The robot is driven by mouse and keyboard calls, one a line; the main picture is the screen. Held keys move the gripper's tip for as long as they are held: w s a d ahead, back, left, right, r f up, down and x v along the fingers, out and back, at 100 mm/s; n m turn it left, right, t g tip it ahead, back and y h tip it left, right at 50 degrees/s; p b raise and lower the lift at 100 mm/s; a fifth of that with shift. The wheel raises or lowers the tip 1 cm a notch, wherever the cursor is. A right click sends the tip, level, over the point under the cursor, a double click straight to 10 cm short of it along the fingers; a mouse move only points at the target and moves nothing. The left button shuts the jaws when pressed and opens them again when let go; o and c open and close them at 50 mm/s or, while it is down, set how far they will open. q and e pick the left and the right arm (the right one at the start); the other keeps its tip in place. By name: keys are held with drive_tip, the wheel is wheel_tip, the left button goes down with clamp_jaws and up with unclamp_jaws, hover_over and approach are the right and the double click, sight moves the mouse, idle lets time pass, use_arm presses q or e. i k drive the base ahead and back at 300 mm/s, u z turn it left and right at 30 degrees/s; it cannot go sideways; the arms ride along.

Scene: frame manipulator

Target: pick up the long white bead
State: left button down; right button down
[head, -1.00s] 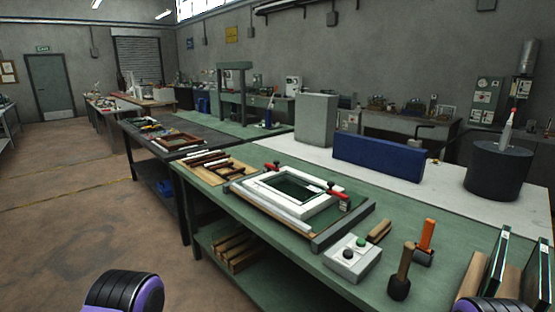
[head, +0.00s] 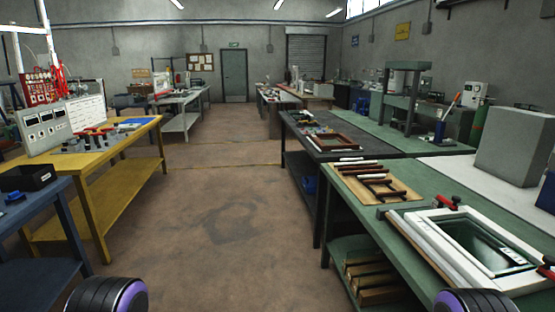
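A long white strip (head: 424,252), which looks like the long white bead, lies along the left side of a white window frame (head: 487,240) on the green bench. Shorter pale strips (head: 352,168) lie with brown pieces on a wooden board (head: 398,192) farther back on the same bench; at this size I cannot tell their exact lengths. Neither of my grippers is in view; only rounded black and purple parts of my arms show at the bottom edge.
The green bench (head: 355,215) runs along the right, with red-handled clamps (head: 449,203) at the frame. A dark bench (head: 330,150) stands beyond it. A yellow bench (head: 100,175) and a blue bench (head: 50,215) stand left. The brown floor (head: 225,215) between is clear.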

sight(367, 162)
drive_tip(key=u, duration=0.7)
drive_tip(key=i, duration=1.75)
drive_tip(key=z, duration=0.95)
drive_tip(key=i, duration=0.95)
drive_tip(key=z, duration=0.9)
